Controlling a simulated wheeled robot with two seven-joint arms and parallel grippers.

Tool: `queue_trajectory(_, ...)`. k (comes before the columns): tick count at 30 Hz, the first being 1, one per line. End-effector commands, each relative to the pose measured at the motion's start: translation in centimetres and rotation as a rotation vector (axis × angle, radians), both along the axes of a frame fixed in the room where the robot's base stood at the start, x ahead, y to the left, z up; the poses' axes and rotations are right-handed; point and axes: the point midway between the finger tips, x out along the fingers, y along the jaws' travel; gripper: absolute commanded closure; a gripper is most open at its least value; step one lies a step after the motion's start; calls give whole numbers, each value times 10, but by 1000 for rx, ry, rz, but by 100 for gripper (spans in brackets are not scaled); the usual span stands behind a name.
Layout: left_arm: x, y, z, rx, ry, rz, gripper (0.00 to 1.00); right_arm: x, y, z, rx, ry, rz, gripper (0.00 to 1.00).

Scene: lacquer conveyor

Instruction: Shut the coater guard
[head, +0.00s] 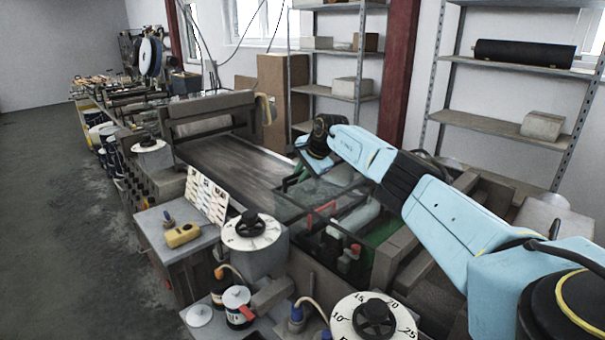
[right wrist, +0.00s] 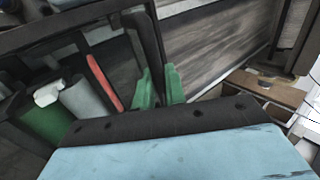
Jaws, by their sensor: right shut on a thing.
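The coater guard (head: 342,184) is a clear, see-through panel with a dark edge, over the coater in the middle of the head view. It looks raised at a tilt, and the coater's insides show below and through it. In the right wrist view its dark frame (right wrist: 75,32) crosses the upper left. My right gripper (head: 291,184) is at the guard's far left side. In the right wrist view its green fingers (right wrist: 160,88) are closed around a dark bar of the guard. My own wrist hides part of the guard in the head view. My left gripper is out of view.
Inside the coater are a red bar (head: 322,208) and a pale roller (head: 360,216). The conveyor belt (head: 225,160) runs off to the left. Dial knobs (head: 250,227) and ink bottles (head: 238,305) stand in front. Shelves (head: 500,112) stand behind.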

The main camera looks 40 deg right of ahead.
Motion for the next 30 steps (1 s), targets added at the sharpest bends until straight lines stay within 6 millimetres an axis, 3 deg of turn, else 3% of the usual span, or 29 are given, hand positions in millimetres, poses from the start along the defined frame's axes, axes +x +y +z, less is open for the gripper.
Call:
queue_trajectory(1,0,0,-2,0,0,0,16,-1,2,-10,-3,15,3,100)
queue_trajectory(13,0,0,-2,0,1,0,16,-3,4,-16,-2,30,6,100)
queue_trajectory(14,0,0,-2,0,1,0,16,-3,4,-16,-2,30,7,86)
queue_trajectory(18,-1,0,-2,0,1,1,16,-3,4,-16,-2,30,6,70)
queue_trajectory(30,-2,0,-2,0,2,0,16,-6,3,-12,-1,31,4,70)
